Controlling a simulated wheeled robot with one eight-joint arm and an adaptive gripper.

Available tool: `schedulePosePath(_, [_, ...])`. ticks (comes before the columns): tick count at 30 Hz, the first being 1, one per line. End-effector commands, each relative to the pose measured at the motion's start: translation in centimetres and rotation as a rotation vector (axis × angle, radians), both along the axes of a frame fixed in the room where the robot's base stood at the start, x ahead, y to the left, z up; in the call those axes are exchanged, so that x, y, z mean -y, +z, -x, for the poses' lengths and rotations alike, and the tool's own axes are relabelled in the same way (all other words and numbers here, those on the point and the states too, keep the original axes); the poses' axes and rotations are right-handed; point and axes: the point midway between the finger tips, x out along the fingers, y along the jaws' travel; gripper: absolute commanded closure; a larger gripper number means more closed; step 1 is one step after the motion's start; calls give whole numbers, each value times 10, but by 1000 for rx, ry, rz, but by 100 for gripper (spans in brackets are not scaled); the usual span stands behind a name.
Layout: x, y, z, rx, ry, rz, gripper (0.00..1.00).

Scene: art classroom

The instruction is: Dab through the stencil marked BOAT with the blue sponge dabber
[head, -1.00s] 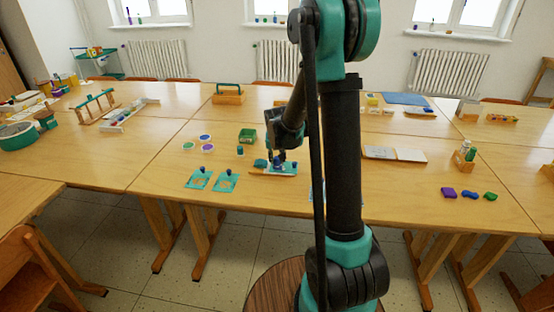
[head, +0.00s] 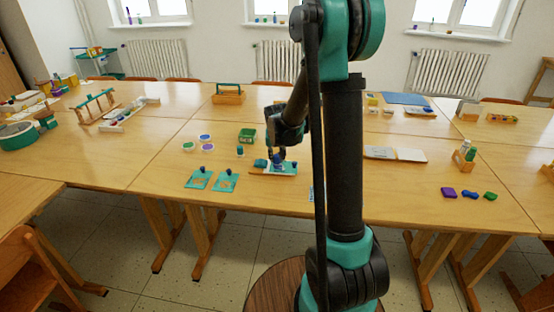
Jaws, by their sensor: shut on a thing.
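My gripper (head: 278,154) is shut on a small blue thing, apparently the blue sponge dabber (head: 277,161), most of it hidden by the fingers. It is upright over a teal stencil plate (head: 289,170) lying on a pale board on the table. I cannot tell whether the dabber touches the plate. Two more teal stencil plates with blue knobs lie to the left, one at the far left (head: 197,181) and one beside it (head: 224,184). The stencil markings are too small to read.
Paint dishes in green (head: 188,146), blue (head: 205,137) and purple (head: 207,147) stand to the left. A small dark teal item (head: 240,151) and a green box (head: 247,135) are behind. A teal lump (head: 261,163) sits left of the gripper.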

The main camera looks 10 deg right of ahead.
Motion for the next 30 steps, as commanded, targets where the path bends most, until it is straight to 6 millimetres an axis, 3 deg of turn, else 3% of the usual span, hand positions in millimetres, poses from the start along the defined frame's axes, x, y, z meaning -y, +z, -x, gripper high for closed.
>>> schedulePosePath(21, [0,52,0,1,0,0,99])
schedulePosePath(30, [0,58,0,1,0,0,99])
